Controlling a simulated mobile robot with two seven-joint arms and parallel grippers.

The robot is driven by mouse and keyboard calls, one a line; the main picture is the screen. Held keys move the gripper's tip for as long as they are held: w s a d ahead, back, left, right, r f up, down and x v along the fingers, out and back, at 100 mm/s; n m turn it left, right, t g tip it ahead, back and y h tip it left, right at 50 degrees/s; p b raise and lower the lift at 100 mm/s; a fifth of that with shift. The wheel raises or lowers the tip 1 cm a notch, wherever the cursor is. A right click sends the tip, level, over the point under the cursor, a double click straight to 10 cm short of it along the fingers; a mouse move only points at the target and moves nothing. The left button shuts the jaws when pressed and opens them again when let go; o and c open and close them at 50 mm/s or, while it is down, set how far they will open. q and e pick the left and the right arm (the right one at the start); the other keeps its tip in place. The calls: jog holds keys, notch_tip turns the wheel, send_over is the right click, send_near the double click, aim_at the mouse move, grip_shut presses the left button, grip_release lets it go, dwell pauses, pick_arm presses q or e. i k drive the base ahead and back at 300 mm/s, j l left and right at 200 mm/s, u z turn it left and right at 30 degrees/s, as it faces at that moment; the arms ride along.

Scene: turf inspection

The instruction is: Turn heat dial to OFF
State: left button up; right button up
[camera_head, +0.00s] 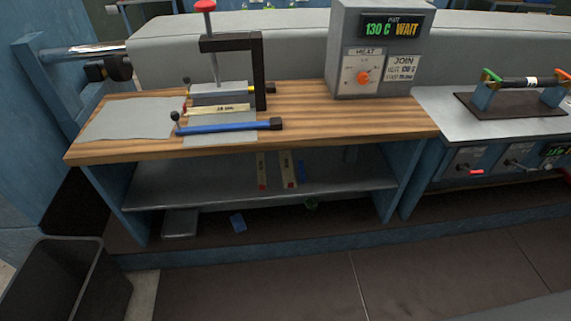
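The orange heat dial (363,77) is on the white HEAT panel on the front of a grey control box (341,50). The box stands at the right back of a wooden workbench (330,118). Its display (391,27) reads "130 C WAIT" in green and orange. A label (403,68) to the right of the dial begins with "JOIN"; its smaller lines are hard to read. The dial's exact pointer setting is too small to tell. Neither of my grippers shows in the head view.
A black press frame with a red-topped handle (205,5), a blue bar tool (218,127) and grey sheets (128,118) occupy the bench's left half. A dark bin (68,285) stands at lower left. A metal bench (445,118) adjoins on the right. The front floor is clear.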

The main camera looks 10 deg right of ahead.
aim_at(363, 77)
jog(key=l+z, duration=0.2)
jog(key=l, duration=0.2)
jog(key=i+l+z, duration=0.2)
jog(key=l, duration=0.15)
jog(key=l+z, duration=0.2)
jog(key=l, duration=0.15)
jog(key=i+l+z, duration=0.25)
jog(key=l+z, duration=0.2)
jog(key=l, duration=0.25)
jog(key=i, duration=0.05)
